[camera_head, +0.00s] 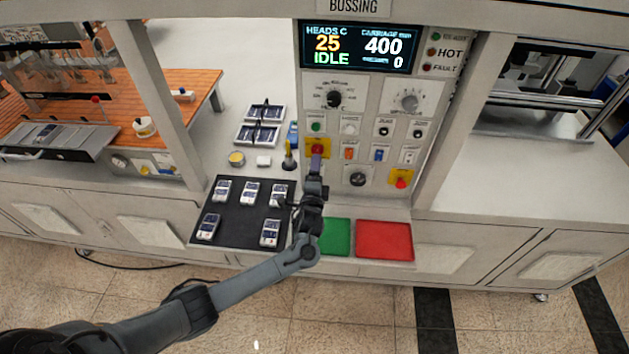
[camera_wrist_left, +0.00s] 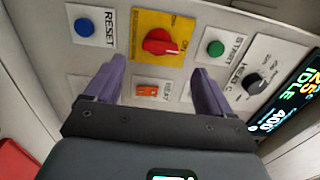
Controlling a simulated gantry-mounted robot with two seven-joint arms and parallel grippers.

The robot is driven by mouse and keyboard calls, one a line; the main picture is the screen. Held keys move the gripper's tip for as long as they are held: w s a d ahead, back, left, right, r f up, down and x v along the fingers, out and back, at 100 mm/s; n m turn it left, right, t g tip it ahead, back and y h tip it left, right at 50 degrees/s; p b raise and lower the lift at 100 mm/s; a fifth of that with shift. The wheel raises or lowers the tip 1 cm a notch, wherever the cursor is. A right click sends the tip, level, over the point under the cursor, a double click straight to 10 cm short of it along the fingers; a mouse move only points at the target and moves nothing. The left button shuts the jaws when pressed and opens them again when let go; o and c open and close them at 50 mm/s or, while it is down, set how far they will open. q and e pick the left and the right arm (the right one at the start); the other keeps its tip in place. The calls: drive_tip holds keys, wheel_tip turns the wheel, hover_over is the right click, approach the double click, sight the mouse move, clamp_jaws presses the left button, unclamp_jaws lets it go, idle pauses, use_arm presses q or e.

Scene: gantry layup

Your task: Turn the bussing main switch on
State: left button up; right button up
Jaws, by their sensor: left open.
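The bussing main switch is a red rotary knob on a yellow plate; it shows in the head view (camera_head: 317,149) on the left of the sloped control panel and in the left wrist view (camera_wrist_left: 160,42) near the top centre. The word ON can be read beside it. My left gripper (camera_head: 316,163) is just in front of the panel at this switch. In the left wrist view, its purple fingers (camera_wrist_left: 160,68) are apart and empty, with the knob beyond the gap between them. I see no clear contact. My right gripper is not in view.
A green START button (camera_wrist_left: 215,48), a blue RESET button (camera_wrist_left: 85,27) and an orange rocker (camera_wrist_left: 147,90) surround the switch. The display (camera_head: 360,47) reads IDLE. A black mat (camera_head: 240,228) with several small modules, a green tray (camera_head: 335,240) and a red tray (camera_head: 385,241) lie below.

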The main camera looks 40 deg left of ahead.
use_arm(q)
drive_tip(key=shift+v, duration=1.95)
drive_tip(key=s+d+f+g+h+p, duration=0.25)
drive_tip(key=s+f, duration=0.25)
drive_tip(key=s, duration=0.4)
drive_tip(key=s+d+f+g+h+p, duration=0.1)
drive_tip(key=s+d+f+h+p, duration=0.25)
drive_tip(key=s, duration=0.55)
drive_tip(key=s+d+r+n+g+h, duration=0.2)
drive_tip(key=s+d+r+n+g, duration=0.2)
drive_tip(key=s, duration=0.4)
drive_tip(key=s+d+r+n+g+h+p, duration=0.1)
drive_tip(key=s+d+r+n+g, duration=0.3)
drive_tip(key=s, duration=0.5)
wheel_tip(320, 180, up, 3)
drive_tip(key=shift+d+r+n+h, duration=0.15)
drive_tip(key=shift+d+n+h, duration=0.35)
drive_tip(key=shift+d+n, duration=0.5)
drive_tip(key=shift+s+d, duration=0.1)
drive_tip(key=shift+d, duration=0.1)
